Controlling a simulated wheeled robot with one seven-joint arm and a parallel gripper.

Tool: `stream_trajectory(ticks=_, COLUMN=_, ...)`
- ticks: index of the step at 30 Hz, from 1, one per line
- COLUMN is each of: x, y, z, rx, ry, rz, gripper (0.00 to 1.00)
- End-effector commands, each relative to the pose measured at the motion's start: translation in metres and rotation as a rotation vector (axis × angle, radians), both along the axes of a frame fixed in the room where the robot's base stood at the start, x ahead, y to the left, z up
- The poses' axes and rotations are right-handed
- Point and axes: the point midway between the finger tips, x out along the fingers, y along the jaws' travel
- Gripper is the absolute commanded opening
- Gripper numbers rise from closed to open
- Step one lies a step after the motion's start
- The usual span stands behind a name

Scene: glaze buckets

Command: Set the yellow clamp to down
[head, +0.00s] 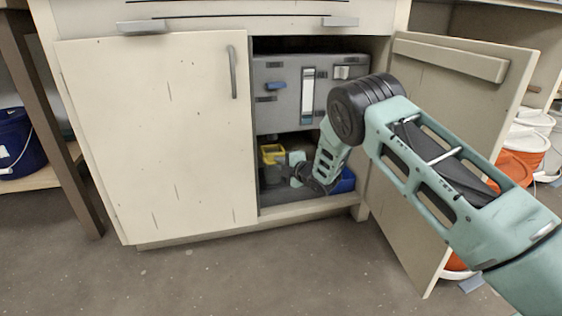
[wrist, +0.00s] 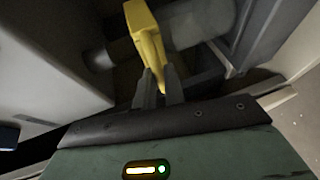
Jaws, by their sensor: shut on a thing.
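The yellow clamp (wrist: 148,40) shows in the wrist view as a tapered yellow lever at the top middle. Its narrow lower end sits between the two fingers of my gripper (wrist: 160,88), which is shut on it. In the head view the yellow clamp (head: 272,153) is a small yellow piece low inside the open cabinet. My gripper (head: 286,172) reaches into the cabinet there, just below and right of the yellow piece. My wrist hides part of the space behind it.
A grey panel (head: 290,112) with a blue handle (head: 276,86) fills the upper cabinet. A blue bin (head: 344,181) stands at the lower right. The left door (head: 155,140) is closed; the right door (head: 440,95) stands open beside my arm. Orange buckets (head: 515,165) stand behind it.

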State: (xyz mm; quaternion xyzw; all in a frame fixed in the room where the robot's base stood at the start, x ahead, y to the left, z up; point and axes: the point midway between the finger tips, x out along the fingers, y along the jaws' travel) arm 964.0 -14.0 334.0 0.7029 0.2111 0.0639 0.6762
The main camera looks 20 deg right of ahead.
Motion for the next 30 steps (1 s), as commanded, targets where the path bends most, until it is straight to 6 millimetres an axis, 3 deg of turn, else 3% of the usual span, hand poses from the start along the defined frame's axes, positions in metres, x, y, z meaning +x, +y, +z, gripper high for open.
stream_trajectory(ticks=2, x=-0.001, y=0.000, z=-0.005, rx=-0.003, ry=0.010, rz=-0.001, gripper=0.00)
stream_trajectory(ticks=3, x=-0.001, y=0.000, z=-0.005, rx=-0.003, ry=0.011, rz=-0.001, gripper=0.14)
stream_trajectory(ticks=5, x=-0.001, y=-0.001, z=-0.006, rx=-0.003, ry=0.012, rz=-0.002, gripper=0.31)
stream_trajectory(ticks=6, x=-0.001, y=-0.001, z=-0.006, rx=-0.003, ry=0.011, rz=-0.001, gripper=0.33)
stream_trajectory(ticks=17, x=-0.006, y=-0.003, z=-0.001, rx=-0.002, ry=0.009, rz=-0.002, gripper=0.33)
stream_trajectory(ticks=23, x=-0.036, y=-0.016, z=0.010, rx=-0.003, ry=0.012, rz=-0.002, gripper=0.33)
stream_trajectory(ticks=30, x=-0.088, y=-0.038, z=0.021, rx=-0.002, ry=0.014, rz=-0.004, gripper=0.33)
